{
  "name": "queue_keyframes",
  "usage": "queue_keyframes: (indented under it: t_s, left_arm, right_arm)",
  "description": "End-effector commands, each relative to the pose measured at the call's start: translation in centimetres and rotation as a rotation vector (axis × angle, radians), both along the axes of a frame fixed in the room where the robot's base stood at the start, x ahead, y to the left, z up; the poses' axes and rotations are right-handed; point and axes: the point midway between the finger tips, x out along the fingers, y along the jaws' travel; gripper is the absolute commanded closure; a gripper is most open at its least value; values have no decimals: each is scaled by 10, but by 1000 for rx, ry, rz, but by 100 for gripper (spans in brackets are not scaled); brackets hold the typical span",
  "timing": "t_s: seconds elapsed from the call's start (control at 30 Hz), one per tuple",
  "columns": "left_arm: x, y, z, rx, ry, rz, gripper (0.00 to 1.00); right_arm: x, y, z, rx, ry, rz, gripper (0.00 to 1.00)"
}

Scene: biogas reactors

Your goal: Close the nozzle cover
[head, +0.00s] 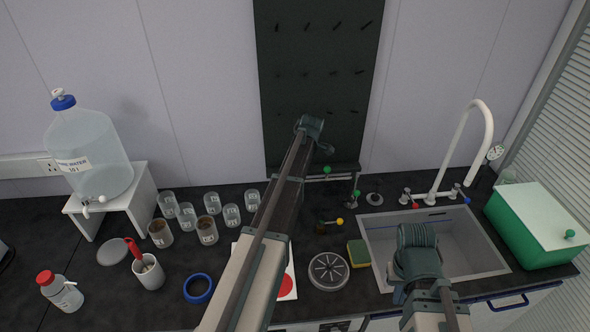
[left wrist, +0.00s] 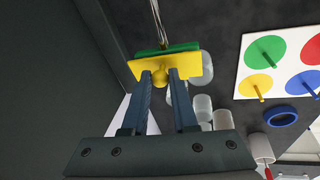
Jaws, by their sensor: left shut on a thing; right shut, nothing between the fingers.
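In the left wrist view my left gripper (left wrist: 160,80) is shut on a round yellow knob (left wrist: 159,77). The knob stands on a flat yellow plate (left wrist: 190,66), with a green plate (left wrist: 180,48) right behind it. I cannot tell for sure whether these are the nozzle cover and its seat. In the head view my left arm hides this spot and the left gripper. My right gripper (head: 412,262) is over the sink area, shut and empty; its fingertips are hard to make out.
A sink (head: 455,252) with a white tap (head: 466,140) is at right, beside a green box (head: 525,235). Several clear beakers (head: 186,213), a blue ring (head: 198,288) and a water carboy (head: 92,150) stand at left. A sponge (head: 359,253) lies by the sink.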

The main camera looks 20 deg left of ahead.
Motion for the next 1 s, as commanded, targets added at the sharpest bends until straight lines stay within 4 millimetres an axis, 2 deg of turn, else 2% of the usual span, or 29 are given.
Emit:
queue_keyframes:
  t_s: [0.33,0.87,0.9,0.93,1.0]
  left_arm:
    - [3,-6,-5,97,61,1,100]
    - [4,-6,-4,113,70,1,100]
    - [4,-6,-4,113,70,1,68]
    - [4,-6,-4,113,70,1,63]
    - [4,-6,-4,113,70,1,62]
  right_arm:
    - [0,0,-9,0,0,2,100]
    - [0,0,-10,0,0,2,100]
    - [0,0,-10,0,0,2,100]
    - [0,0,-10,0,0,2,100]
    - [0,0,-10,0,0,2,100]
